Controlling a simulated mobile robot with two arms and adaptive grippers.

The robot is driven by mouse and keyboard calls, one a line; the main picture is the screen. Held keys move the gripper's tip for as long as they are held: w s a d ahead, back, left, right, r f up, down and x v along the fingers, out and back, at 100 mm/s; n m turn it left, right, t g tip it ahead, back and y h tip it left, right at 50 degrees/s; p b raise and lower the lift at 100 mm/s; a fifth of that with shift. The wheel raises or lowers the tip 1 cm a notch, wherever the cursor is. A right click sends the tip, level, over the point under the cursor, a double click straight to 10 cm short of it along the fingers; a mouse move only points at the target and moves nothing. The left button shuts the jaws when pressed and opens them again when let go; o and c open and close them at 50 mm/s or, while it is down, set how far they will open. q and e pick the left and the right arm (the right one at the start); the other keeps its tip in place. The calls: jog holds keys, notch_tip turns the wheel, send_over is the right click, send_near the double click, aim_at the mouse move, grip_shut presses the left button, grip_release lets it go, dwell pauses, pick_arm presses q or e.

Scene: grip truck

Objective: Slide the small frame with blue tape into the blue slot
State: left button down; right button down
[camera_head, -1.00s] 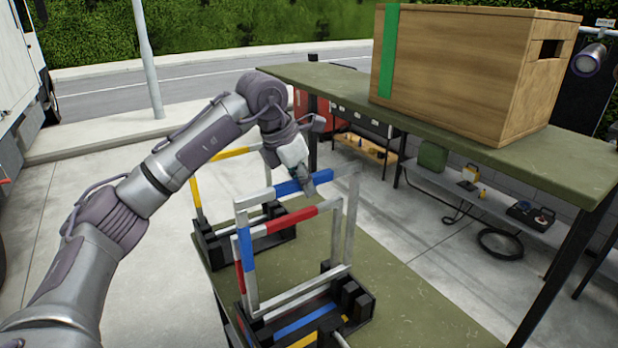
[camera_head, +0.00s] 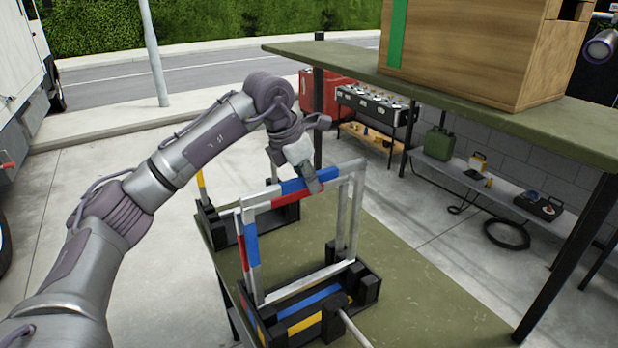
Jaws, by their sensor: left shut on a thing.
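My left gripper (camera_head: 314,183) is shut on the top bar of the light grey frame with blue tape (camera_head: 296,187) and holds it upright at the black rack. Another frame, with red tape (camera_head: 285,201), stands close to it; their bars overlap in this view. The near black rack (camera_head: 368,284) has a blue stripe (camera_head: 310,299) marking the blue slot and a yellow stripe (camera_head: 304,324) nearer me. I cannot tell whether the held frame's lower end is inside the slot. My right gripper is not in view.
A second black rack (camera_head: 218,228) with a yellow-taped post stands farther back on the green table (camera_head: 410,305). A higher green bench (camera_head: 475,100) with a wooden crate (camera_head: 470,50) is at the right. A light rod (camera_head: 352,328) sticks out at the near rack's front.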

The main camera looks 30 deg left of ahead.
pick_arm(q)
jog(key=shift+f+b, duration=1.05)
jog(key=shift+f, duration=0.5)
jog(key=shift+f+b, duration=1.1)
jog(key=shift+f, duration=0.7)
jog(key=c, duration=1)
grip_release()
jog(key=v, duration=1.2)
